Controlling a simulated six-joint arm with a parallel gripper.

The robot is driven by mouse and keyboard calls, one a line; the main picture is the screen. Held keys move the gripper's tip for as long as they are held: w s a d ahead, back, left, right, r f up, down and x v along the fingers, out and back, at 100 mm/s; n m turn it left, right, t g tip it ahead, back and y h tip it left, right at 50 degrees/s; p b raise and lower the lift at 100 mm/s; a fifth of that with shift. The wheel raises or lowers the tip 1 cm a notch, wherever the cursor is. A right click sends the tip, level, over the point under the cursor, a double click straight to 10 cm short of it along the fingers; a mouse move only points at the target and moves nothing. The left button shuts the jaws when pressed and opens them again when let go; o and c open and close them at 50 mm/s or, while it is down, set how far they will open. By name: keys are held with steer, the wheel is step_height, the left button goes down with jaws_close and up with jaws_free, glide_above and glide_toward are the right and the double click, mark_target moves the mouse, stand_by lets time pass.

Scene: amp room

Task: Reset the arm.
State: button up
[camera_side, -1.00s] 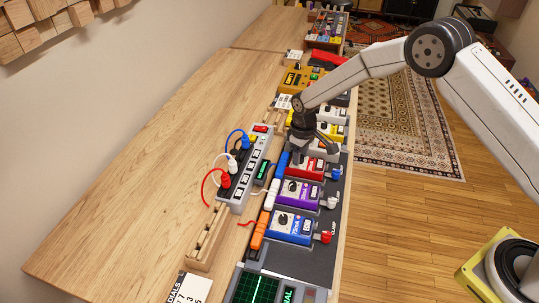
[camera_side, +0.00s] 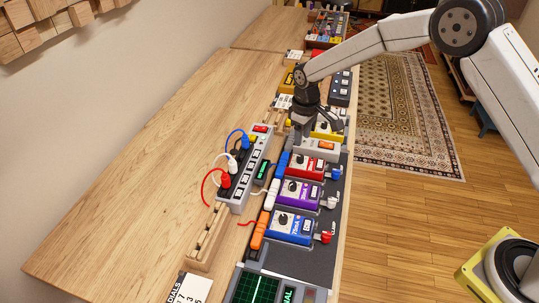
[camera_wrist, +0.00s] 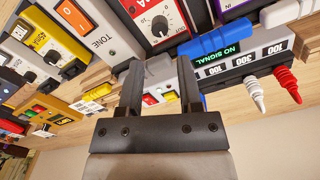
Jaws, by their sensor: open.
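My gripper (camera_side: 304,132) is a dark two-finger gripper pointing down over the row of pedals, near a white pedal (camera_side: 318,146) and a yellow pedal (camera_side: 328,131). In the wrist view, my gripper (camera_wrist: 158,75) has its two fingers spread apart. I see nothing held between them.
A power strip (camera_side: 246,168) with red, white and blue plugs stands left of the pedals. Purple (camera_side: 298,193) and blue (camera_side: 290,226) pedals sit nearer on the dark mat. A slotted wooden rack (camera_side: 208,237) is at front left. The left tabletop (camera_side: 150,165) is clear.

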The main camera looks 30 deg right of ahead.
steer(key=shift+r, duration=0.2)
steer(key=shift+s, duration=0.1)
steer(key=shift+s+d+r, duration=0.3)
steer(key=shift+s+r, duration=0.05)
steer(key=shift+r, duration=0.05)
steer(key=s+d+r+m+t, duration=0.1)
steer(key=s+d, duration=0.1)
steer(key=s, duration=0.6)
steer(key=s+d+r+m, duration=0.2)
steer(key=s, duration=0.6)
steer(key=s+d+r+m+t, duration=0.1)
steer(key=s+d+r, duration=0.1)
steer(key=s, duration=0.6)
steer(key=shift+s+d+r+m+t, duration=0.25)
steer(key=shift+s+d+m+t, duration=0.05)
steer(key=shift+s+d, duration=0.1)
steer(key=shift+w, duration=0.1)
steer(key=shift+c, duration=0.2)
